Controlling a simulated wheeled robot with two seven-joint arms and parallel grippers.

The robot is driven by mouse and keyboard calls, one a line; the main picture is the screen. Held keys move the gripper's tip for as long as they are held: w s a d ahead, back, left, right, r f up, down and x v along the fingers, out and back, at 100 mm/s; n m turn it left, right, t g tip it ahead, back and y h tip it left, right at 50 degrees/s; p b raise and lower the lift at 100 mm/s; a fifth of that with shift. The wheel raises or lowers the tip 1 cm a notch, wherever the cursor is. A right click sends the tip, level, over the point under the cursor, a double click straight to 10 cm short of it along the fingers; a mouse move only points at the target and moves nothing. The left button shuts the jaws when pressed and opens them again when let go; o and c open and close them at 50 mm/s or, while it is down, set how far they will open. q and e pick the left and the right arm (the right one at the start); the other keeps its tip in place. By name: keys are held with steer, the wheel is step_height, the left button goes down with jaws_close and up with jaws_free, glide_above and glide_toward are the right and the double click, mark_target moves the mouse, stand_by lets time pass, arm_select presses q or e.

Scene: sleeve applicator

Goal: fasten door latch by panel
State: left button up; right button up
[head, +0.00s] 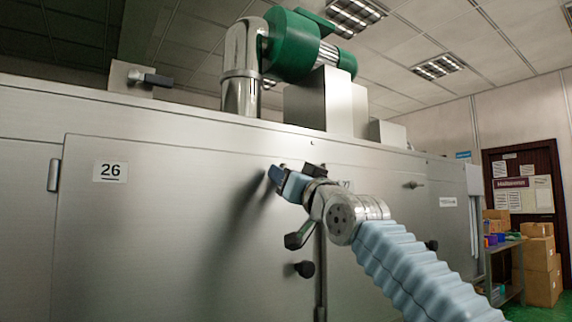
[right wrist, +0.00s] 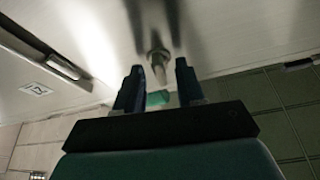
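The steel machine front has a closed-looking door panel (head: 160,220) marked 26. A vertical door seam runs below my right gripper (head: 293,178), with a dark-ended handle (head: 300,236) and a black knob (head: 305,269) beside it. My right gripper is at the upper part of this seam, close to the steel. In the right wrist view its two fingers (right wrist: 158,85) are apart, with a short metal peg (right wrist: 158,60) on the panel showing between or just beyond the tips. Contact cannot be told. The gripper and wrist partly hide this spot in the head view. My left gripper is not in view.
A small peg-like fitting (head: 412,184) stands out from the panel at the right. A green motor (head: 300,45) and a steel duct (head: 241,70) sit on top. Cardboard boxes (head: 540,265) and a brown door (head: 522,190) are at the far right.

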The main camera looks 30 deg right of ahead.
steer(key=shift+w, duration=0.2)
jaws_close()
